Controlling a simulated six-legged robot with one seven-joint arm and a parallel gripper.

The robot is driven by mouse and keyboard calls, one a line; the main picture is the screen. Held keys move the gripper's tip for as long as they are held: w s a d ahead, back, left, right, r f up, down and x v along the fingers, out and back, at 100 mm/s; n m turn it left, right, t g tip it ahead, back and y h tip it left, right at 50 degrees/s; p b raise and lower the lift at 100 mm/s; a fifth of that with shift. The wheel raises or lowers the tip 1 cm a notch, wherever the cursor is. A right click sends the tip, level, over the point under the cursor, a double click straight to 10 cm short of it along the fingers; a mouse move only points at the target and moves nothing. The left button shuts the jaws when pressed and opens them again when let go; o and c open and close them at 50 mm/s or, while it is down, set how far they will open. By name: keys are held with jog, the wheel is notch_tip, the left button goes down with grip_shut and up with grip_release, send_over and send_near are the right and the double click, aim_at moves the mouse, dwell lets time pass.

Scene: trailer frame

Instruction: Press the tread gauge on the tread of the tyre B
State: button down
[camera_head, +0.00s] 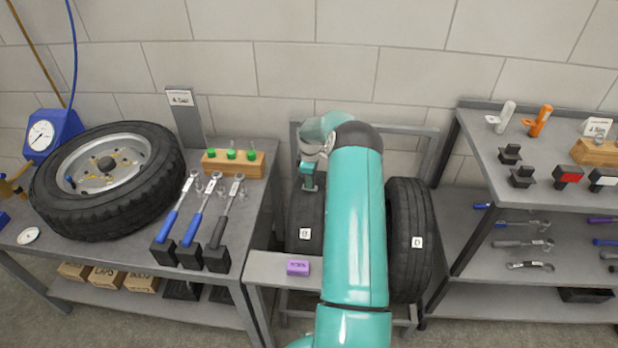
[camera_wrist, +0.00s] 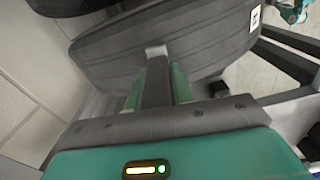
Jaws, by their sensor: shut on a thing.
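Tyre B (camera_head: 304,215) stands upright in the frame, left of my arm, with a white B label; my arm hides part of it. In the wrist view its dark grooved tread (camera_wrist: 205,45) fills the upper middle. My gripper (camera_head: 308,182) is above the top of tyre B. In the wrist view my gripper (camera_wrist: 157,88) is shut on the dark, bar-shaped tread gauge (camera_wrist: 156,78). The gauge's pale end is against or just over the tread; I cannot tell whether it touches.
Tyre D (camera_head: 408,260) stands right of my arm. A purple block (camera_head: 298,267) lies on the grey ledge before the tyres. A left bench (camera_head: 105,262) holds a wheel (camera_head: 75,215) and torque wrenches (camera_head: 198,215). A tool shelf (camera_head: 480,150) stands at right.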

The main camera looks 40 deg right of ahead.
jog(key=shift+r, duration=2.8)
